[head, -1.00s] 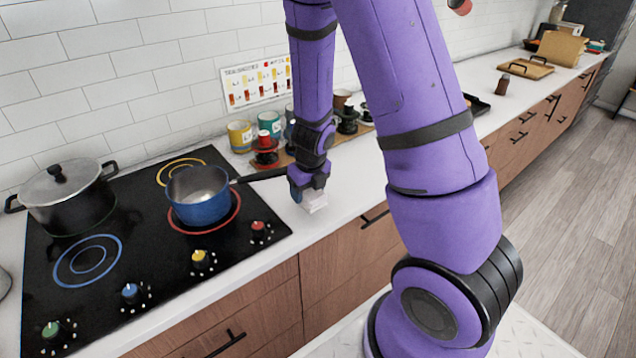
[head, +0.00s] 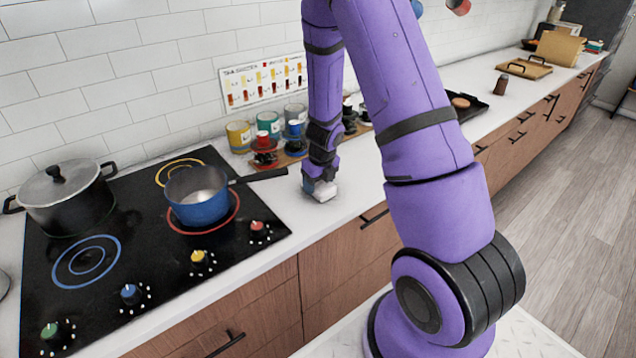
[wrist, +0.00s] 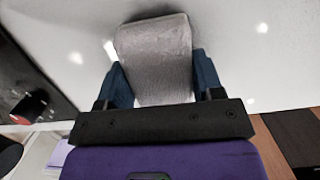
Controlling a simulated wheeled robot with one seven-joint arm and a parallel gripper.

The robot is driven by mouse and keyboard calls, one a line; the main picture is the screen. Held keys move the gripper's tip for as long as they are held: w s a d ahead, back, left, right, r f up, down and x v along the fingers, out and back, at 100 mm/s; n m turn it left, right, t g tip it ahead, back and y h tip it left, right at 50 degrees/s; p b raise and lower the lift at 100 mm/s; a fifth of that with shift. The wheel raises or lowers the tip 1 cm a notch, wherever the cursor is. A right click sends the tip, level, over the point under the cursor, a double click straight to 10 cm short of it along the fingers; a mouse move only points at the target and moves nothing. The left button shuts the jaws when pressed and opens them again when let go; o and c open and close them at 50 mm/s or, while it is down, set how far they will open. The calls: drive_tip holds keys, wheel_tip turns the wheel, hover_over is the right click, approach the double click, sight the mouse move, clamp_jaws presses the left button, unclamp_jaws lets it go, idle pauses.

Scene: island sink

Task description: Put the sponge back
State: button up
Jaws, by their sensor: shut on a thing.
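My gripper (head: 318,186) is low over the white counter, just right of the blue saucepan's handle. It is shut on a pale grey sponge (head: 324,193). In the wrist view the sponge (wrist: 156,55) sits between the two blue fingers of my gripper (wrist: 160,85), with its far end sticking out beyond them. The sponge is close to the counter; I cannot tell whether it touches it. No holder for the sponge is clearly seen in these views.
The black stove (head: 130,270) stands left, with a lidded pot (head: 65,200) and a blue saucepan (head: 199,197). Cups stand along the wall, including a yellow one (head: 239,135), below a chart (head: 263,83). A cutting board (head: 525,69) lies far right. The counter front (head: 300,235) is clear.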

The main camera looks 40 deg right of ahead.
sight(322, 184)
drive_tip(key=shift+f, duration=0.25)
drive_tip(key=o, duration=0.8)
drive_tip(key=shift+o, duration=0.2)
drive_tip(key=shift+r, duration=0.15)
drive_tip(key=s+a+r+n+y, duration=0.1)
drive_tip(key=s+a+r+n, duration=0.15)
drive_tip(key=r, duration=0.45)
drive_tip(key=s+a+r+n, duration=0.1)
drive_tip(key=r+n, duration=0.2)
drive_tip(key=r, duration=0.4)
drive_tip(key=s+a+r+n+y, duration=0.1)
drive_tip(key=s+a+r+n, duration=0.15)
drive_tip(key=r, duration=0.35)
drive_tip(key=s+a+r+n+t+h, duration=0.1)
drive_tip(key=s+a+r+n, duration=0.2)
drive_tip(key=s+r+n, duration=0.5)
drive_tip(key=s+a+r+n+t, duration=0.2)
drive_tip(key=s+r+n, duration=0.7)
drive_tip(key=n, duration=1)
drive_tip(key=s+a, duration=0.2)
drive_tip(key=s, duration=0.1)
drive_tip(key=shift+s+n+h, duration=0.3)
drive_tip(key=shift+h, duration=0.1)
